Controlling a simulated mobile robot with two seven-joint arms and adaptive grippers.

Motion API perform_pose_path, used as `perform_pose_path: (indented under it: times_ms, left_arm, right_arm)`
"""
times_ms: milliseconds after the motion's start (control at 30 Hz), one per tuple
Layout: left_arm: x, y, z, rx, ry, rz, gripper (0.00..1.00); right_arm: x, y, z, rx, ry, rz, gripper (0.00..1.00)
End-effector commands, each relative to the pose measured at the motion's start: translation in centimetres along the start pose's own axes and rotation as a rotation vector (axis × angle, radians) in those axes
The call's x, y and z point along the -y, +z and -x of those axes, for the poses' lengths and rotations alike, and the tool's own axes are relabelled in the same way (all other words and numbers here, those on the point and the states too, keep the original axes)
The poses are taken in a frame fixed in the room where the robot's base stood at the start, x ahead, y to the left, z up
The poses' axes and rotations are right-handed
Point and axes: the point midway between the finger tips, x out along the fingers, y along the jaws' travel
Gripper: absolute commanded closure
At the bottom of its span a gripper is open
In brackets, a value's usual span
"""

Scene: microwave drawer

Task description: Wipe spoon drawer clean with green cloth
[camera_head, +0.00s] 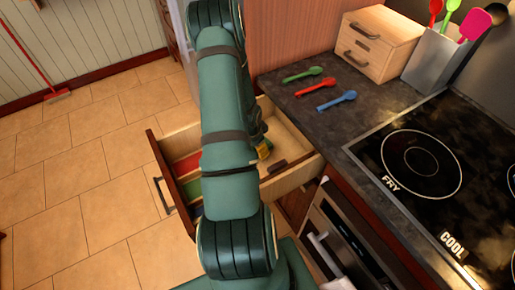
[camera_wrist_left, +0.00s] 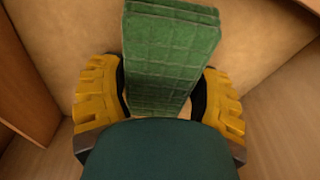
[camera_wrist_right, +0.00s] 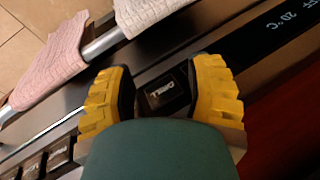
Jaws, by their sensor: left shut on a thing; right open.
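The spoon drawer (camera_head: 158,160) stands pulled open below the counter, with red (camera_head: 185,165) and green (camera_head: 192,188) sections near its front. My left arm crosses the head view and hides much of its inside. My left gripper (camera_head: 264,150) is inside the drawer, toward its right side, mostly hidden. In the left wrist view it (camera_wrist_left: 160,105) is shut on the folded green cloth (camera_wrist_left: 170,50), with pale wood around it. I cannot tell whether the cloth touches the drawer bottom. My right gripper (camera_wrist_right: 163,95) is open and empty in front of the oven panel, out of the head view.
Green (camera_head: 302,75), red (camera_head: 315,87) and blue (camera_head: 337,101) spoons lie on the dark counter (camera_head: 345,120). A small wooden chest (camera_head: 376,45) and a utensil holder (camera_head: 435,58) stand behind. The stove (camera_head: 430,165) is at right. Pink (camera_wrist_right: 45,55) and pale (camera_wrist_right: 148,12) towels hang on the oven rail.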

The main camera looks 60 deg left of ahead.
Motion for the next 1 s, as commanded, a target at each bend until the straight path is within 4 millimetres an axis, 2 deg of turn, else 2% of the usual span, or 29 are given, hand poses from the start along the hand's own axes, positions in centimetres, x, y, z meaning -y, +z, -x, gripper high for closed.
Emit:
perform_pose_path:
  times_ms: [333,1000]
  left_arm:
    - [1.9,-0.1,0.1,0.001,-0.003,0.004,0.66]
    - [4.4,-0.5,0.1,0.001,-0.001,0.003,0.66]
  right_arm:
    - [0.3,-0.1,0.8,0.0,0.0,0.0,0.47]
    - [0.6,-0.1,1.5,0.0,0.0,0.0,0.47]
